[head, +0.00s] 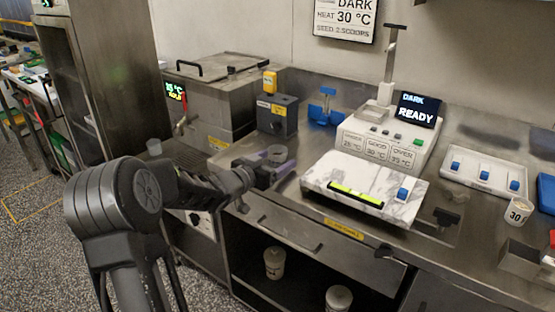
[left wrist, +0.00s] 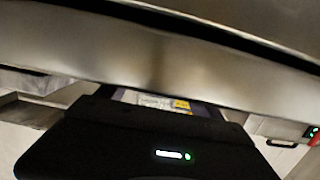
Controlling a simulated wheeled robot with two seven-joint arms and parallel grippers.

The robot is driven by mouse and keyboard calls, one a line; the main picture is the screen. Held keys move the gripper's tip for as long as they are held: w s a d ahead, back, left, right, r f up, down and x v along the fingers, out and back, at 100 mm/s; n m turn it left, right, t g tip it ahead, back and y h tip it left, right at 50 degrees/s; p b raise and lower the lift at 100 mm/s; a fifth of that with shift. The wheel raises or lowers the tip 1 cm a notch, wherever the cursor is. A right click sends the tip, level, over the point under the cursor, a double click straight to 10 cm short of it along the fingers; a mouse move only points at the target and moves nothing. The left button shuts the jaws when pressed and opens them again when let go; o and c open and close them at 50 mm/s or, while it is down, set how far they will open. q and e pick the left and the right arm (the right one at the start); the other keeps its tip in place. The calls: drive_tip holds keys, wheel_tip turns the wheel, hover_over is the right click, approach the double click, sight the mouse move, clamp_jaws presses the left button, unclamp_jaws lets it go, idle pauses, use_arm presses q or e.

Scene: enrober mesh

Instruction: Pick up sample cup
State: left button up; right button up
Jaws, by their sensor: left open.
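The left wrist view shows the dark gripper body (left wrist: 170,150) close to steel surfaces, and no cup shows there. My right gripper is not in view.
A steel tank (head: 215,105) and a grey box (head: 278,116) stand behind. A white cup marked 30 (head: 519,212) is at far right.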

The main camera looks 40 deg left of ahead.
use_arm(q)
drive_tip(key=shift+w+f, duration=0.1)
drive_tip(key=shift+w, duration=0.5)
drive_tip(key=shift+c, duration=0.4)
drive_tip(key=c, duration=1.4)
wheel_tip(320, 180, up, 10)
drive_tip(key=shift+r+p, duration=0.1)
drive_tip(key=shift+p, duration=1.05)
